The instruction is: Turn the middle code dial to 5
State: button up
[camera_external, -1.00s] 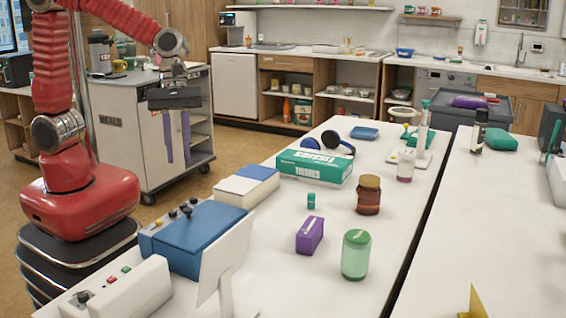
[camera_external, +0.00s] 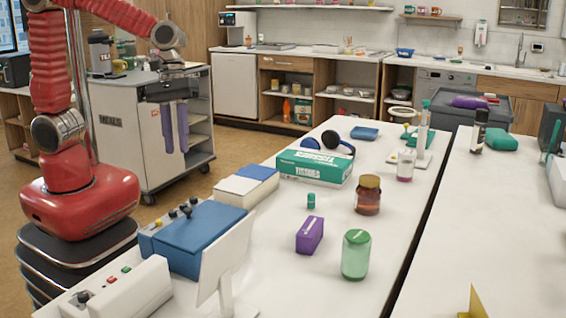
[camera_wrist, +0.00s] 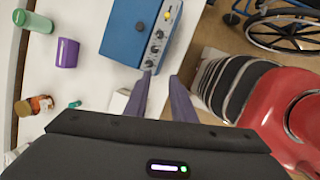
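A blue box (camera_external: 203,235) stands at the table's near left edge. It also shows at the top of the wrist view (camera_wrist: 125,28). Its grey panel carries a yellow knob (camera_wrist: 168,14) and a row of dark dials; the middle dial (camera_wrist: 155,48) is small there, and I cannot read its number. In the external view the dials stick up along the box's left side, the middle dial (camera_external: 185,210) among them. My gripper (camera_external: 176,152) hangs in the air beyond the box, apart from it. Its two purple-grey fingers (camera_wrist: 161,76) are spread with an empty gap.
Beside the box are a white device with coloured buttons (camera_external: 120,290), a tilted white panel (camera_external: 226,262) and a white-and-blue box (camera_external: 245,187). A purple box (camera_external: 310,235), green jar (camera_external: 355,256) and tissue box (camera_external: 315,168) stand on the table. A wheelchair (camera_wrist: 285,28) shows in the wrist view.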

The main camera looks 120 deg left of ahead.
jog(key=s+d+r+m+t+y, duration=0.1)
jog(key=s+d+r+m, duration=0.1)
jog(key=s+m, duration=0.6)
jog(key=s+d+r+m+t+y, duration=0.1)
jog(key=s+d+r+m+t, duration=0.1)
jog(key=s+m, duration=0.7)
jog(key=d+m, duration=0.1)
jog(key=m, duration=0.2)
jog(key=shift+d+r+y, duration=0.2)
jog(key=shift+y, duration=0.2)
dwell(0.8)
jog(key=shift+c, duration=0.5)
